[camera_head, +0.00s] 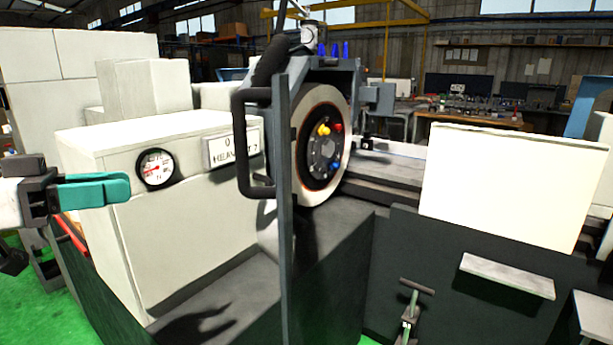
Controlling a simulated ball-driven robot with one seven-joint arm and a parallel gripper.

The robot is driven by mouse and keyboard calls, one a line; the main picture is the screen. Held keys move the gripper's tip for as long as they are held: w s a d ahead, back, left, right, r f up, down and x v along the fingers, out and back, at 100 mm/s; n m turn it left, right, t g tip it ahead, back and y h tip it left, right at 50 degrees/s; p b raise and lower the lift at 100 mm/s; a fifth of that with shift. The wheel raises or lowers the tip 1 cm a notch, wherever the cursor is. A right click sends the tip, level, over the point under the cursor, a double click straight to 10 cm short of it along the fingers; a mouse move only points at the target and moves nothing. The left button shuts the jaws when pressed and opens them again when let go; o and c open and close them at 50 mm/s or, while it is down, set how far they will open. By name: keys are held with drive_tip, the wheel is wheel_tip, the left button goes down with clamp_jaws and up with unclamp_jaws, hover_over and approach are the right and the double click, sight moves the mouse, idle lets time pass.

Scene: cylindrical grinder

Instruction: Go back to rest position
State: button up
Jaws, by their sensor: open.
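My gripper (100,190) is at the left edge, with teal fingers pointing right. It is open, and nothing shows between its fingers. It is in front of the cream housing of the cylindrical grinder (200,215), to the left of the round gauge (156,168). I cannot tell the gap between the gripper and the housing. The grinding wheel (317,145) stands right of the housing behind an upright grey guard plate with a dark handle (252,145).
A cream panel (505,185) stands at the right. A small lever (411,305) and a grey ledge (508,276) stick out at the lower right. Green floor (35,315) shows at the lower left. A cluttered workbench (470,118) is far behind.

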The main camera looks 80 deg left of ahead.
drive_tip(key=w+d+f+g+h, duration=0.2)
drive_tip(key=w+f, duration=0.8)
drive_tip(key=w, duration=0.3)
drive_tip(key=w+d+f+g+h, duration=0.1)
drive_tip(key=w+d+f+h, duration=0.2)
drive_tip(key=w+f, duration=0.85)
drive_tip(key=w+d+f+g+h, duration=0.2)
drive_tip(key=w+d+f, duration=0.5)
drive_tip(key=w+d, duration=0.2)
drive_tip(key=w+d+f+g+h, duration=0.1)
drive_tip(key=w+d+f+g, duration=0.1)
drive_tip(key=w+d+f, duration=0.6)
drive_tip(key=w+d+f+m+g, duration=0.15)
drive_tip(key=d+f, duration=0.25)
drive_tip(key=d, duration=0.4)
drive_tip(key=w+d+f+g+h, duration=0.1)
drive_tip(key=w+d+f, duration=0.15)
drive_tip(key=d, duration=0.65)
drive_tip(key=w+d+f+m+g, duration=0.15)
drive_tip(key=d+f, duration=0.25)
drive_tip(key=d, duration=0.4)
drive_tip(key=s+d+f+m+g+y, duration=0.1)
drive_tip(key=s+d+f, duration=0.1)
drive_tip(key=s+d, duration=0.7)
drive_tip(key=s+d+f+m+g, duration=0.2)
drive_tip(key=s+d, duration=0.7)
drive_tip(key=d, duration=0.5)
drive_tip(key=shift+s+d+f+m+y, duration=0.3)
drive_tip(key=shift+s+d+f+y, duration=0.05)
drive_tip(key=shift+s+f+y, duration=0.05)
